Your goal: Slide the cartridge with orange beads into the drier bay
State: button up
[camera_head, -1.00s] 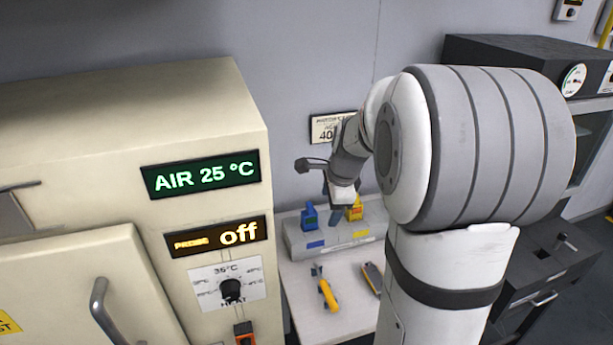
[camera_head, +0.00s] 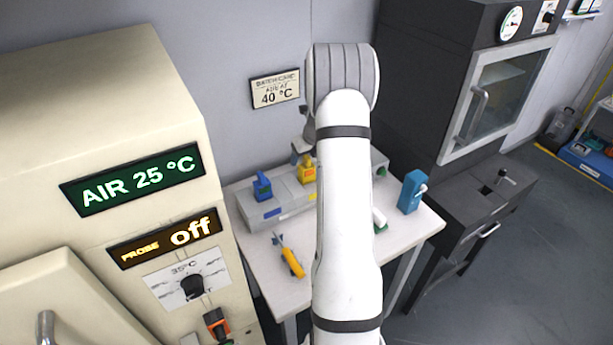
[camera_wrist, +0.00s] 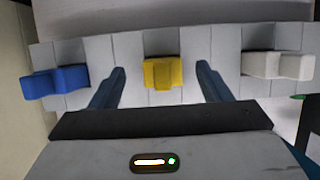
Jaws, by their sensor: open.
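I cannot clearly identify the drier bay. In the wrist view my gripper (camera_wrist: 161,70) is open, its two dark fingers apart on either side of a yellow handle-like piece (camera_wrist: 162,74), with gaps and no contact visible. The yellow piece also shows on the grey rack in the head view (camera_head: 307,170). My arm hides part of the rack and table.
A blue piece (camera_head: 262,187) is on the rack (camera_head: 290,195), and a white piece (camera_wrist: 278,66) shows at its right. A yellow tool (camera_head: 291,262) lies on the table (camera_head: 290,292). A cream cabinet (camera_head: 100,130) stands left; a dark cabinet (camera_head: 425,80) stands right.

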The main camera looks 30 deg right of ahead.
jog(key=x, duration=0.3)
jog(key=shift+d+f+p, duration=0.1)
jog(key=shift+f+p, duration=0.05)
jog(key=shift+p, duration=0.15)
jog(key=shift+c, duration=0.5)
grip_shut()
